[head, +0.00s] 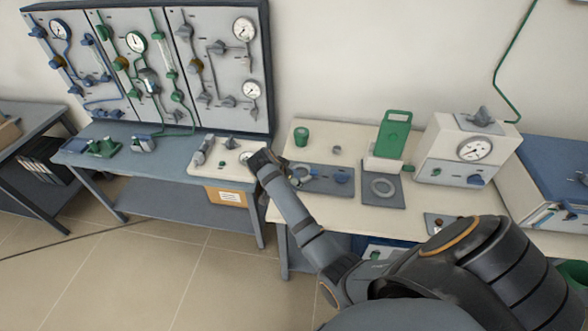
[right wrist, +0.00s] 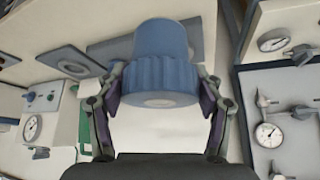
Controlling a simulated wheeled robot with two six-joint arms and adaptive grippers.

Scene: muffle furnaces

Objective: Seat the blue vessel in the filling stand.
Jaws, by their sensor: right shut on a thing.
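The blue vessel (right wrist: 165,55) fills the upper middle of the right wrist view, with a ribbed collar and a pale round spot on its near end. My right gripper (right wrist: 160,95) is shut on it, one finger on each side of the collar. In the head view my right gripper (head: 262,160) is at the left edge of the cream table, beside the grey-blue bench; the vessel cannot be made out there. I cannot tell for certain which fixture is the filling stand. A cream panel with a gauge (head: 224,156) lies just left of the gripper. My left gripper is out of view.
A dark plate with a blue knob (head: 341,178) and a mat with a grey ring (head: 383,188) lie on the cream table. A gauge wall panel (head: 150,65) backs the bench.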

